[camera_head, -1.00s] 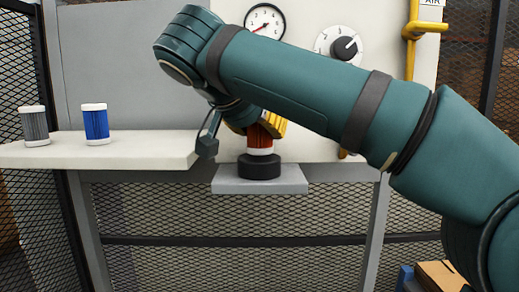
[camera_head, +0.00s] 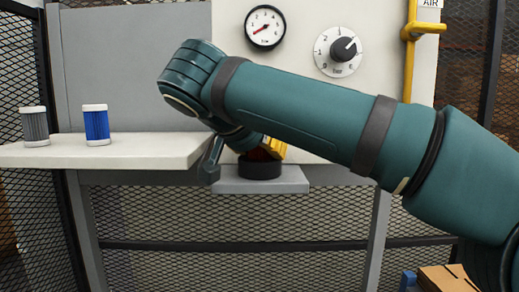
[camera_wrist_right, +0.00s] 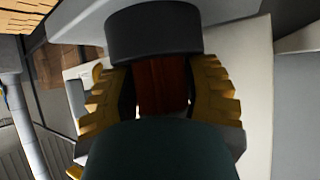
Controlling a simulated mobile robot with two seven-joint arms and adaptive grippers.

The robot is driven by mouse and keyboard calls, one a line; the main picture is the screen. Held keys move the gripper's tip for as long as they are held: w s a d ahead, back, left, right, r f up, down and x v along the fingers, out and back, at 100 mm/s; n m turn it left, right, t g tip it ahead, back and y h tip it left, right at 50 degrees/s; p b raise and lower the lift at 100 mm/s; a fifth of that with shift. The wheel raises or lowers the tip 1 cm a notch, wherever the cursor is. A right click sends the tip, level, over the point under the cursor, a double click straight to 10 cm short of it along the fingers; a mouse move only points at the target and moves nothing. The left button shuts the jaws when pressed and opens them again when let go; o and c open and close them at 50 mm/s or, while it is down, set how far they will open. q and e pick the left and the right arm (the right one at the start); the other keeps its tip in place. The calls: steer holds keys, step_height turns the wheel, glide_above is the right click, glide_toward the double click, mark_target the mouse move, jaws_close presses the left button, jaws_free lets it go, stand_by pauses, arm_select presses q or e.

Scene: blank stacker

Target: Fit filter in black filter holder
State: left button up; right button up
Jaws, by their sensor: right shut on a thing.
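My right gripper (camera_head: 272,147) points down over the black filter holder (camera_head: 260,171), shut on an orange-red filter (camera_head: 261,155). The filter is upright, and its white lower end cap is out of sight at the holder, so its lower end appears to be inside the holder. In the right wrist view, the yellow ridged fingers of the gripper (camera_wrist_right: 159,80) are on both sides of the filter (camera_wrist_right: 160,85). The round holder (camera_wrist_right: 153,32) covers the filter's far end there. My left gripper is not in view.
The holder sits on a small grey shelf (camera_head: 285,182). A white table (camera_head: 140,152) at left carries a blue filter (camera_head: 96,125) and a grey filter (camera_head: 34,127). A pressure gauge (camera_head: 265,27) and a dial knob (camera_head: 342,49) are on the panel behind. A cardboard box (camera_head: 447,278) lies low at right.

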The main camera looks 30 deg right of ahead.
steer(key=o, duration=0.9)
steer(key=shift+a+f, duration=0.1)
steer(key=shift+f, duration=0.55)
steer(key=o, duration=0.3)
steer(key=shift+w, duration=0.15)
steer(key=shift+w+f, duration=0.1)
steer(key=shift+w, duration=0.05)
steer(key=shift+r+p, duration=0.85)
steer(key=p+v, duration=0.1)
steer(key=v, duration=1.1)
